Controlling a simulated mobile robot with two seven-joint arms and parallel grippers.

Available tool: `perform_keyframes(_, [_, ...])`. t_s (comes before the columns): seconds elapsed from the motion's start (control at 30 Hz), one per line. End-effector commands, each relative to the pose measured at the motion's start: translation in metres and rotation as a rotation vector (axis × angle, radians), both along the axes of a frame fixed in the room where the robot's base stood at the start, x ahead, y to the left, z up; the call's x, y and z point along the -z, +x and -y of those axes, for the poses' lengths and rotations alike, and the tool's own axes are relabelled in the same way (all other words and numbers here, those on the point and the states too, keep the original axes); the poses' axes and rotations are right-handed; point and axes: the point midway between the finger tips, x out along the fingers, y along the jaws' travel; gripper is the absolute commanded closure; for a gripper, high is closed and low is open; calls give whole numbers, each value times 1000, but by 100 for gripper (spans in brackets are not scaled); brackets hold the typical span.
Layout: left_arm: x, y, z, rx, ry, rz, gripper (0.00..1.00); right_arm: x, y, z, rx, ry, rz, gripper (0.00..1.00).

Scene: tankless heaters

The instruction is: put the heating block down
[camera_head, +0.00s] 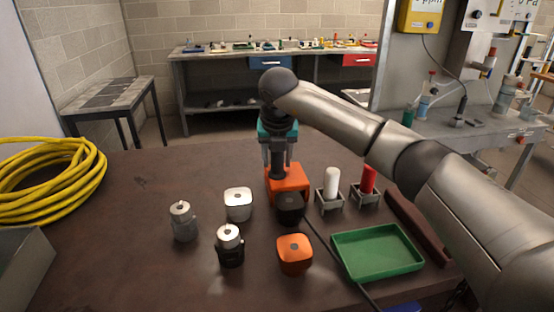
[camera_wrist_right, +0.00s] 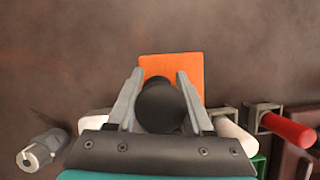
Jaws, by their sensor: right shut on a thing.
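An orange block (camera_head: 288,182), which I take to be the heating block, is at the middle of the table. A black upright handle (camera_head: 277,166) rises from it. My right gripper (camera_head: 277,158) comes down from above and is shut on this handle. In the right wrist view the fingers (camera_wrist_right: 160,84) flank the round dark handle top (camera_wrist_right: 160,106), with the orange block (camera_wrist_right: 172,68) beyond it. I cannot tell whether the block touches the table. A dark rounded piece (camera_head: 290,208) shows at its front. My left gripper is not in view.
Close by stand a white-topped canister (camera_head: 238,203), two metal-topped canisters (camera_head: 183,221) (camera_head: 230,245) and an orange-topped one (camera_head: 295,253). White (camera_head: 331,183) and red (camera_head: 368,180) cylinders sit in holders. A green tray (camera_head: 376,252) is front right, a yellow hose coil (camera_head: 50,178) far left.

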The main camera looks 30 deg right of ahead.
Motion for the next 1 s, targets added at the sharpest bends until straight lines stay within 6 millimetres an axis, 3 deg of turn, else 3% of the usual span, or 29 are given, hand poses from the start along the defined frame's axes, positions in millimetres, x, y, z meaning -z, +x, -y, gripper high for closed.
perform_keyframes(0.27, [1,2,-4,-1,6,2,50,0,1,0,0,0,5,100])
perform_keyframes(0.3, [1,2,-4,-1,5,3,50,1,0,0,1,0,0,44])
perform_keyframes(0.53, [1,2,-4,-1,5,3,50,1,0,0,1,0,-1,19])
perform_keyframes(0.83, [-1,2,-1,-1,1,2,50,-2,0,0,1,0,0,19])
perform_keyframes(1.0, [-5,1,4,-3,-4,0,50,-24,-7,-3,-1,-1,3,19])
